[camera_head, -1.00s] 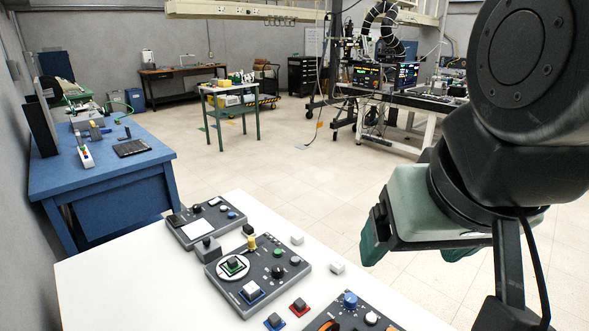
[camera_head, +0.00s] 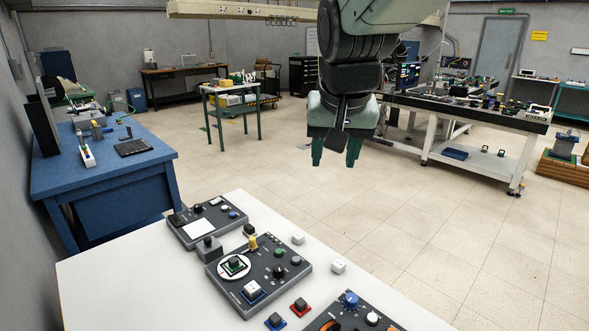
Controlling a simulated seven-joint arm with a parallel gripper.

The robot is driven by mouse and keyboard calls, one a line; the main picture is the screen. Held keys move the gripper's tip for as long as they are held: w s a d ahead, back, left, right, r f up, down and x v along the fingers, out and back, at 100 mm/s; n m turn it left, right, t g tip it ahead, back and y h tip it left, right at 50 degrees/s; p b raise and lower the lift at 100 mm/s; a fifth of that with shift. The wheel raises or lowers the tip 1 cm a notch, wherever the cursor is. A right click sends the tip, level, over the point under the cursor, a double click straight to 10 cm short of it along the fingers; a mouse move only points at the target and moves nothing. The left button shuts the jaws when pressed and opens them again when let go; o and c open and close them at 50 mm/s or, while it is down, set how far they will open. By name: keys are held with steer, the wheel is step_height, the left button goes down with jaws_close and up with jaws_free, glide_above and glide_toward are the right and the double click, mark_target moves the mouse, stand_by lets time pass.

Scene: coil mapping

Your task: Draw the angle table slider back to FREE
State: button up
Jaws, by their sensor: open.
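My gripper (camera_head: 335,160) hangs in the air beyond the back right edge of the white table (camera_head: 110,277), fingers pointing down, open and empty. It is well above and apart from everything on the table. A grey panel (camera_head: 228,288) in the middle of the table carries a round white dial with a green-edged block (camera_head: 234,265), a yellow-topped post (camera_head: 253,243) and several knobs. A white block on a blue base (camera_head: 253,289) sits near its front edge. I cannot tell which part is the angle table slider; labels are too small to read.
A second grey panel (camera_head: 187,238) lies behind. A third, with a blue knob (camera_head: 351,299), is cut off at the bottom. Small white cubes (camera_head: 338,267) and a red-based block (camera_head: 300,306) lie between. A blue bench (camera_head: 100,178) stands left.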

steer(key=w+a+f, duration=0.7)
steer(key=w+f, duration=0.1)
steer(key=w, duration=0.4)
glide_toward(252, 238)
steer(key=shift+g, duration=0.3)
steer(key=x, duration=0.8)
steer(key=shift+w+f, duration=0.25)
steer(key=shift+w, duration=0.05)
steer(key=shift+w+f, duration=0.25)
steer(key=shift+f, duration=0.35)
steer(key=shift+c, duration=0.3)
jaws_close()
